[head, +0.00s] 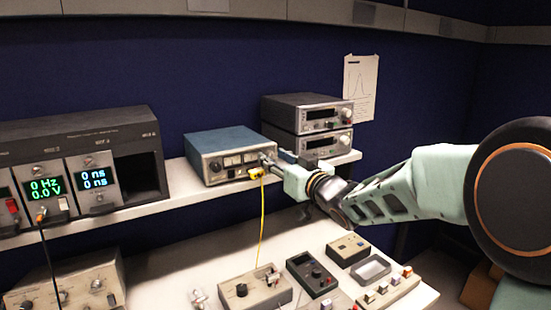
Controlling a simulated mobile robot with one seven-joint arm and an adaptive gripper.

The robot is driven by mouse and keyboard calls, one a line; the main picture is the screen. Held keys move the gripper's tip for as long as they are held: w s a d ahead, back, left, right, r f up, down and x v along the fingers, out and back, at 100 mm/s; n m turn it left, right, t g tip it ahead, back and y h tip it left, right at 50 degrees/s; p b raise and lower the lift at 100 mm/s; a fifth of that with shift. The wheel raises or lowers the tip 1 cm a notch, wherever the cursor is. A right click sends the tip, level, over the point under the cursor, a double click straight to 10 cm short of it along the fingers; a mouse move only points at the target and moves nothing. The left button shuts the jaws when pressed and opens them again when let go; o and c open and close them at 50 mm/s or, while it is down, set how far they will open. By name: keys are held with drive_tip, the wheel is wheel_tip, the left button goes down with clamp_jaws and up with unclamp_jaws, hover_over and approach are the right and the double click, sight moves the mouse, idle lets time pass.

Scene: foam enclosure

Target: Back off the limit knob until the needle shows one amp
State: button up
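A blue-topped bench supply (220,139) stands on the shelf near the middle. Its grey front panel carries small meters (233,160), too small here for me to read a needle. A yellow lead (263,215) runs down from the panel's lower right. My gripper (269,160) reaches in from the right, its tips at the right end of that panel. The tips and my wrist cover that part of the panel, so I cannot make out the limit knob. Whether the fingers touch or grip a knob cannot be told.
Two stacked grey instruments (308,125) stand just right of the supply, close behind my arm. A dark rack (80,150) with lit displays is on the left. Several small boxes, including a grey knob box (254,291), lie on the bench below.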

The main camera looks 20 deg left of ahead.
clamp_jaws()
drive_tip(key=shift+f+n+b, duration=0.1)
drive_tip(key=shift+n+b, duration=0.2)
drive_tip(key=shift+b, duration=0.4)
drive_tip(key=n+b, duration=0.2)
drive_tip(key=b, duration=0.1)
drive_tip(key=shift+f+n, duration=0.1)
drive_tip(key=shift+n, duration=0.3)
drive_tip(key=n+b, duration=0.5)
drive_tip(key=shift+s, duration=0.1)
drive_tip(key=shift+r+n, duration=0.2)
drive_tip(key=shift+n, duration=0.1)
unclamp_jaws()
